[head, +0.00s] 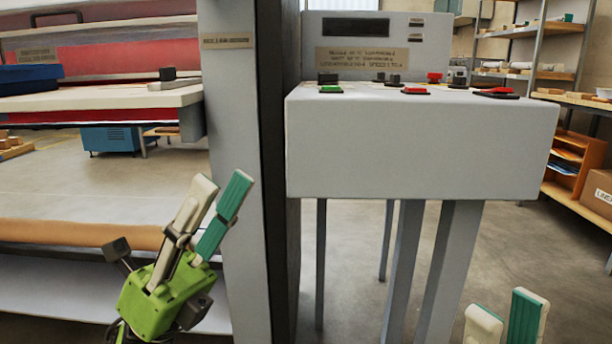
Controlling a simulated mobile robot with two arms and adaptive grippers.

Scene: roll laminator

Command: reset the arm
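My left gripper (221,187) is at the lower left in the head view, in front of the machine's grey upright. Its green body is low, and its white and teal fingers point up and to the right. The fingertips are apart with nothing between them. My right gripper (506,304) shows only its fingers at the bottom right edge, pointing up. They are apart and empty, below and in front of the control console (420,150). The rest of the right gripper is out of the picture.
The roll laminator's grey upright (237,150) stands close behind my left gripper, with a brown roller (80,235) to its left. The console carries a green button (331,89) and red buttons (415,91). Shelves (565,140) stand at the right. Open floor lies under the console.

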